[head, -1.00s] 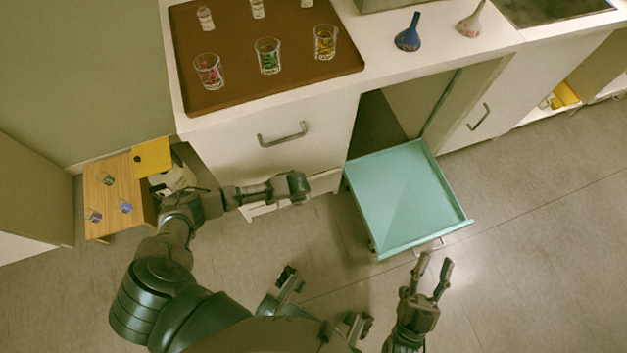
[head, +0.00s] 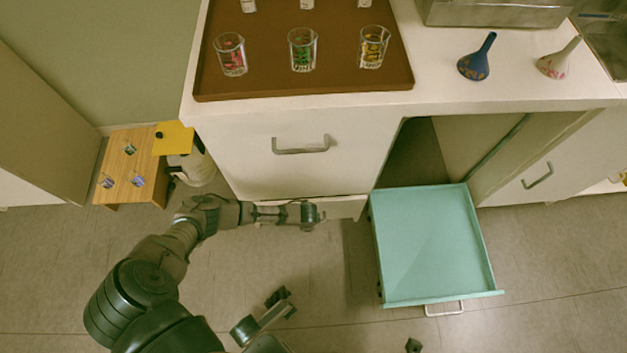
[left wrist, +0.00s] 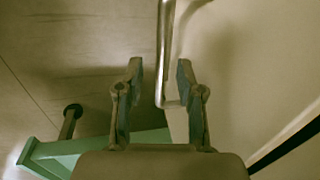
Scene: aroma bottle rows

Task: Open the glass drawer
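The cabinet has a white upper drawer front (head: 270,170) with a metal handle (head: 301,147), and it is shut. A white lower front (head: 345,207) shows under it, partly hidden by my arm. My left gripper (head: 318,216) is in front of that lower front. In the left wrist view, my left gripper (left wrist: 158,85) is open, with a metal handle (left wrist: 163,50) between its fingers and no clear grip on it. A teal drawer (head: 430,245) to the right is pulled out and looks empty. Only a small dark tip, probably of my right gripper (head: 413,345), shows at the bottom edge.
A brown tray (head: 310,88) with several glasses stands on the counter. A blue funnel (head: 474,66) and a pale funnel (head: 556,64) stand to its right. A small wooden table (head: 118,165) is at the left. The floor in front is clear.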

